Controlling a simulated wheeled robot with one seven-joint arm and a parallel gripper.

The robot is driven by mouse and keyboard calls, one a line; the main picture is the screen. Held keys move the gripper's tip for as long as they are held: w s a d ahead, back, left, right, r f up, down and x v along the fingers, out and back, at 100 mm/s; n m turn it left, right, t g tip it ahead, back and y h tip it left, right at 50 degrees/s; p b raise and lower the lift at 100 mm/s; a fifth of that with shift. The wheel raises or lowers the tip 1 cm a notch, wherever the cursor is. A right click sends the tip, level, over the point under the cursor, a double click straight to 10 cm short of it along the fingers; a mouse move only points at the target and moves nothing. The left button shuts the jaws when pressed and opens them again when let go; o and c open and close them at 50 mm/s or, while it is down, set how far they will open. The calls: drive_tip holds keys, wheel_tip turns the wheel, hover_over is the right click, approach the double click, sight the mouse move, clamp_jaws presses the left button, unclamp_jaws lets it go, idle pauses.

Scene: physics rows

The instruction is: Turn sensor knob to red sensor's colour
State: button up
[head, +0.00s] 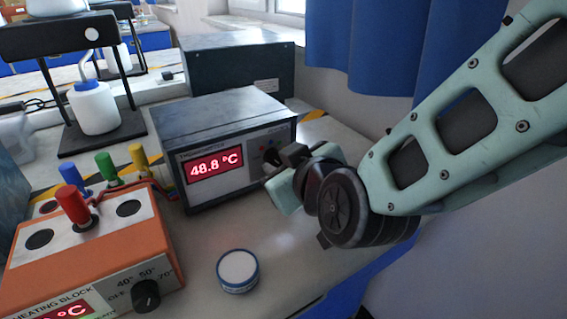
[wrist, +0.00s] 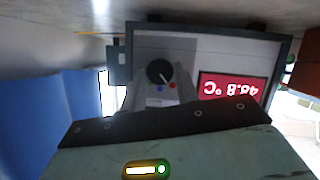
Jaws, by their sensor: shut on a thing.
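The thermometer box (head: 235,120) stands on the bench, its red display (head: 214,166) reading 48.8 °C. Its black sensor knob (wrist: 159,72) shows upside down in the wrist view; its white pointer line slants down and right, toward the red dot (wrist: 172,85). A blue dot (wrist: 160,88) sits just below the knob. My gripper (head: 274,168) is at the right of the thermometer's front, shut on the knob, and hides most of it in the head view. The red sensor (head: 72,204) stands upright in the orange heating block (head: 150,215). Blue (head: 71,174), green (head: 106,167) and yellow (head: 139,157) sensors stand behind it.
A round white-topped jar (head: 238,268) stands on the bench in front of the thermometer. The heating block's own black knob (head: 146,294) faces forward. A white bottle (head: 95,108) on a black stand is at back left. A blue curtain (head: 365,50) hangs behind my arm.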

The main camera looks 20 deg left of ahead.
drive_tip(key=o, duration=1)
drive_tip(key=shift+c, duration=0.2)
drive_tip(key=b+v, duration=0.4)
drive_tip(key=v, duration=1.3)
drive_tip(key=shift+s+d, duration=0.15)
drive_tip(key=shift+d, duration=0.05)
